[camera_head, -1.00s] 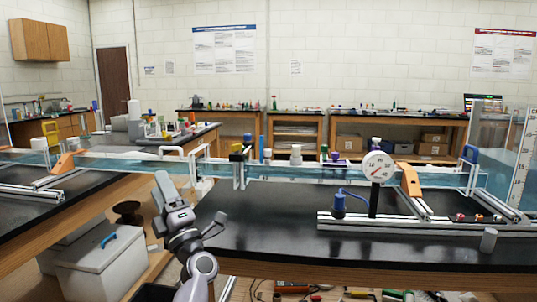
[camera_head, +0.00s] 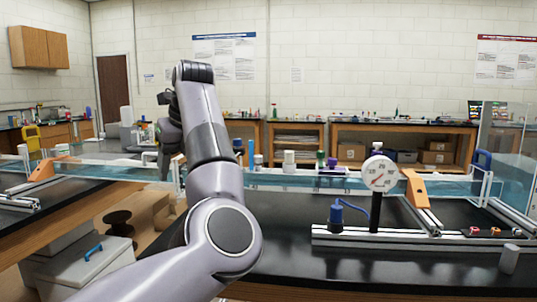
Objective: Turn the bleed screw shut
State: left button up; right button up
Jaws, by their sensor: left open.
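I cannot make out the bleed screw for certain. An aluminium extrusion frame (camera_head: 385,242) lies on the black bench at the right. A round white gauge (camera_head: 380,174) stands on a black post there, with a small dark knob (camera_head: 377,146) above it. A blue fitting (camera_head: 337,213) with a curved blue hose is left of the post. Small red and orange parts (camera_head: 484,232) sit on the rail at the right. My left gripper (camera_head: 166,165) hangs pointing down near the water channel, far left of the gauge. It is small and partly hidden by my arm. My right gripper is out of view.
A long clear water channel (camera_head: 290,181) runs across the bench, with bottles and white containers around its far side. Orange brackets (camera_head: 415,188) support it. A small grey cylinder (camera_head: 509,258) stands at the front right. The black bench top (camera_head: 290,225) is clear in the middle.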

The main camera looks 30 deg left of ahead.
aim_at(257, 159)
jog(key=i, duration=1.2)
